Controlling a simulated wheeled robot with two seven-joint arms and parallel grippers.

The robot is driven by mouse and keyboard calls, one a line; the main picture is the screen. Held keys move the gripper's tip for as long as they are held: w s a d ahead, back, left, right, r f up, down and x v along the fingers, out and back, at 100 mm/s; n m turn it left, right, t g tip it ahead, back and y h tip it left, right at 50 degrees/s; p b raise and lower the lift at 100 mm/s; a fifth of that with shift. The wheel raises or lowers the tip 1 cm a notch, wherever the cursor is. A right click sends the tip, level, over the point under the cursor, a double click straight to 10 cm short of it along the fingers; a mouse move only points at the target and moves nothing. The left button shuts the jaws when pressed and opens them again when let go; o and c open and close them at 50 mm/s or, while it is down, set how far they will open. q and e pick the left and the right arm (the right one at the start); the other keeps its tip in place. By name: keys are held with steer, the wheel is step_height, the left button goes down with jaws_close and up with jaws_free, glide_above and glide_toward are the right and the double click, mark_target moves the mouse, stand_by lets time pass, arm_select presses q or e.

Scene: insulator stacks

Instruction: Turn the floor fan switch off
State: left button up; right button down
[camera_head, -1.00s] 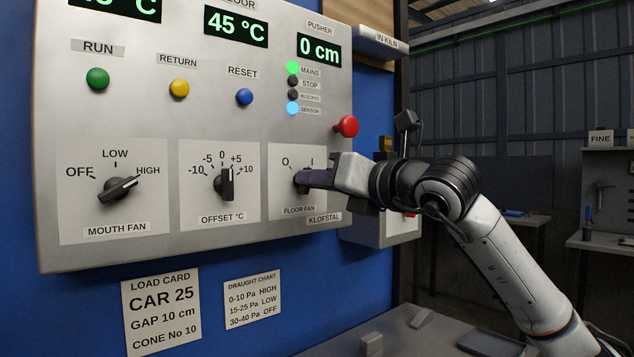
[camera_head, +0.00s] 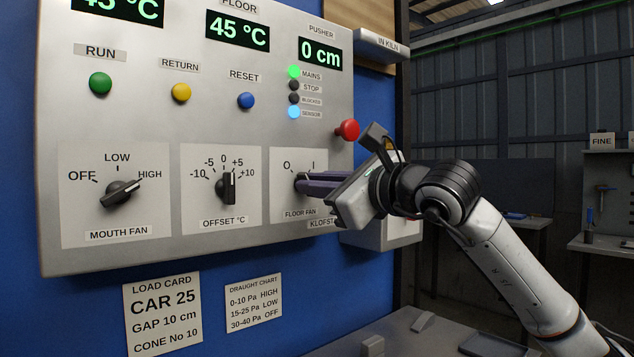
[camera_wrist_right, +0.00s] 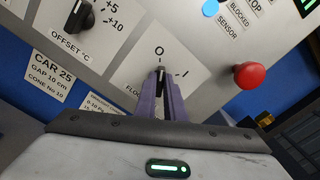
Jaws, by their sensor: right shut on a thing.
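The floor fan switch is a small dark knob (camera_head: 299,184) on the lower right plate of the grey control panel, with O at its upper left and I at its upper right. My right gripper (camera_head: 304,184) is shut on this knob, coming from the right with its body tilted. In the right wrist view the purple-grey fingers (camera_wrist_right: 161,84) lie on both sides of the dark knob (camera_wrist_right: 160,71), which appears lined up with the O mark. The fingers hide most of the knob. My left gripper is not in view.
The offset knob (camera_head: 226,187) and mouth fan knob (camera_head: 121,193) sit to the left; the latter points to HIGH. A red push button (camera_head: 347,130) stands out just above my right gripper. A grey box (camera_head: 402,233) is below right. Open room lies to the right.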

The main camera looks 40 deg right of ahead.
steer(key=shift+d+r+n, duration=0.1)
steer(key=shift+n, duration=0.5)
steer(key=c, duration=1.8)
jaws_free()
steer(key=shift+w, duration=0.1)
steer(key=shift+c, duration=0.2)
steer(key=shift+f, duration=0.2)
steer(key=shift+w, duration=0.1)
